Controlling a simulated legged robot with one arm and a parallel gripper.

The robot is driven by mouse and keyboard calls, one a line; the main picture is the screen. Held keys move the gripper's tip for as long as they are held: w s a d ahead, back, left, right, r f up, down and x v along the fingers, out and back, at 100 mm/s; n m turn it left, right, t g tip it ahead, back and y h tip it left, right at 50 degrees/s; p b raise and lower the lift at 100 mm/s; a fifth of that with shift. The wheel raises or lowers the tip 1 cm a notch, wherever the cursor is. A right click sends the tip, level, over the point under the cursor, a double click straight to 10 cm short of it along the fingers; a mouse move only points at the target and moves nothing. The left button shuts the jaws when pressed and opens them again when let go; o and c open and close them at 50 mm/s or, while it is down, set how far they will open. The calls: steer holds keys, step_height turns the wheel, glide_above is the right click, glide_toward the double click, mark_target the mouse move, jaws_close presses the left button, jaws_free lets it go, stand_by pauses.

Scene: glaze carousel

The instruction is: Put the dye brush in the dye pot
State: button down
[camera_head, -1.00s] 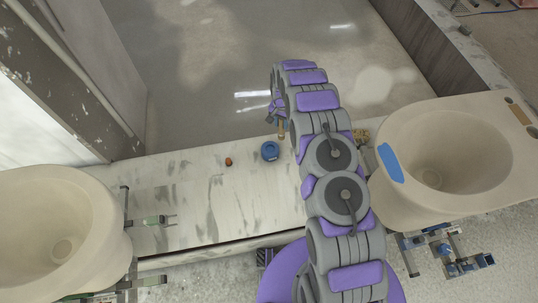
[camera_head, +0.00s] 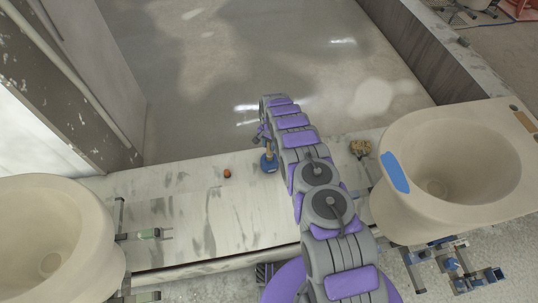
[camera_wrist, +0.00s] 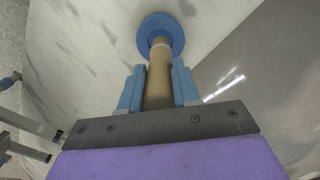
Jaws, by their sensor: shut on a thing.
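The dye brush is a tan rod (camera_wrist: 158,85) with a pale band near its far end. My gripper (camera_wrist: 157,82) is shut on it, with one blue finger on each side. The dye pot is a small round blue pot (camera_head: 268,166) on the pale marble-like ledge. The pot also shows at the top of the wrist view (camera_wrist: 148,20), and the brush's far end overlaps it there. In the head view the brush (camera_head: 268,154) stands roughly upright over the pot. I cannot tell whether its tip is inside. The pot's opening is mostly hidden.
A small orange-brown object (camera_head: 227,174) lies left of the pot on the ledge (camera_head: 190,205). A yellowish piece (camera_head: 361,149) lies to the right, beyond my arm. Large beige basins stand at left (camera_head: 90,205) and right (camera_head: 400,205). Metal clamps (camera_head: 150,234) jut beside the left basin.

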mark_target(269, 151)
steer(key=shift+d+f, duration=0.2)
steer(key=shift+f, duration=0.7)
steer(key=f, duration=0.1)
steer(key=f+b, duration=0.1)
steer(key=f, duration=0.2)
steer(key=shift+a+b, duration=0.25)
steer(key=shift+b, duration=0.05)
steer(key=shift+r, duration=0.1)
steer(key=shift+d, duration=0.15)
steer(key=c, duration=0.8)
jaws_free()
